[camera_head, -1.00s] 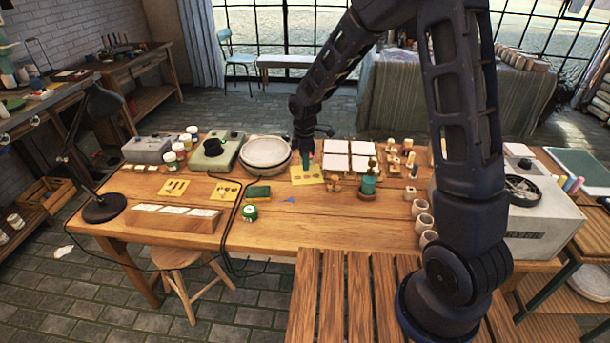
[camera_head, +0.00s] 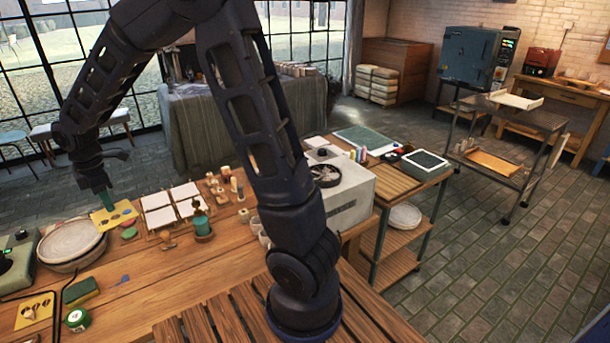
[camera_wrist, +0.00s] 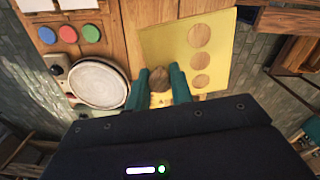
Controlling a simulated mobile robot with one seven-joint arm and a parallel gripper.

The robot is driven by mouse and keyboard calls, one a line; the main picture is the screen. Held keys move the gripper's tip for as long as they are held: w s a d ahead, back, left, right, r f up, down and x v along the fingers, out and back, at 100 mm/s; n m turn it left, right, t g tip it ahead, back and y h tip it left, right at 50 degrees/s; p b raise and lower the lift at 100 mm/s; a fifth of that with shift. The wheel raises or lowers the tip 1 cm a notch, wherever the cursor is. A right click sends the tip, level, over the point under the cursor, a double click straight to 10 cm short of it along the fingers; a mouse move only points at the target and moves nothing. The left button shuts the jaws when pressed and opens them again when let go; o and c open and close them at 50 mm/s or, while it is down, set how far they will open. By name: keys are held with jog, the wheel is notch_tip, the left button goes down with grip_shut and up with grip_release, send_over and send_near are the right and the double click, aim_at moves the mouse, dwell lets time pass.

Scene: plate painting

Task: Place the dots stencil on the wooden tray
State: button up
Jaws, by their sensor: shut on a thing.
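The dots stencil (camera_wrist: 165,45) is a yellow sheet with round holes in a row. A wooden board or tray (camera_head: 492,164) also lies on the metal cart; I cannot tell which is meant.
White tiles (camera_head: 172,205), a stamp-like teal pot (camera_head: 202,228) and small wooden pieces crowd the bench.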

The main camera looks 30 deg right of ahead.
jog(key=shift+w+d+r, duration=0.1)
jog(key=shift+w+r, duration=0.05)
jog(key=shift+r, duration=0.8)
jog(key=w+d+m, duration=0.6)
jog(key=w+d, duration=1.2)
jog(key=d, duration=0.5)
jog(key=w+d+m, duration=0.3)
jog(key=d+m, duration=0.4)
jog(key=d, duration=3.8)
jog(key=m, duration=0.8)
send_over(391, 177)
notch_tip(391, 177, down, 5)
notch_tip(391, 177, down, 20)
jog(key=shift+s+a+f, duration=0.1)
jog(key=shift+s+f, duration=0.05)
jog(key=shift+f, duration=0.05)
jog(key=shift+f, duration=0.15)
